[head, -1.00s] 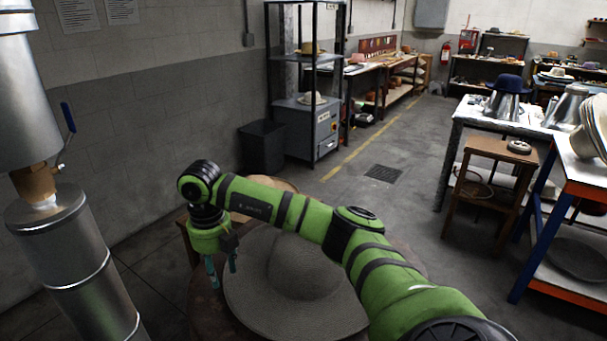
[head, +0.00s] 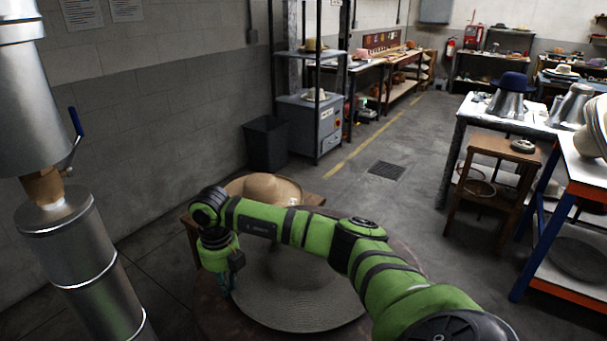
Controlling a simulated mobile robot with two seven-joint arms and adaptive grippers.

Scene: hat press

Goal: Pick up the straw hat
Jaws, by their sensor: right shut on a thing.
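A wide-brimmed grey hat (head: 295,303) with a ringed, woven-looking brim lies on a round table (head: 208,308) at the bottom middle. My green right arm crosses in front of it and hides part of its crown. My right gripper (head: 225,288) points down at the left edge of this brim and is shut on it; the fingertips are small and dark, so the exact grip is hard to see. A tan straw-coloured hat (head: 266,187) sits just behind my arm, its front partly hidden, apart from the gripper. My left gripper is not in view.
A metal pipe (head: 85,250) stands at the left. A dark bin (head: 266,143) and a shelf unit (head: 310,120) stand behind. A wooden stool (head: 490,170) and a blue-and-orange bench (head: 560,225) are at the right. The floor between is clear.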

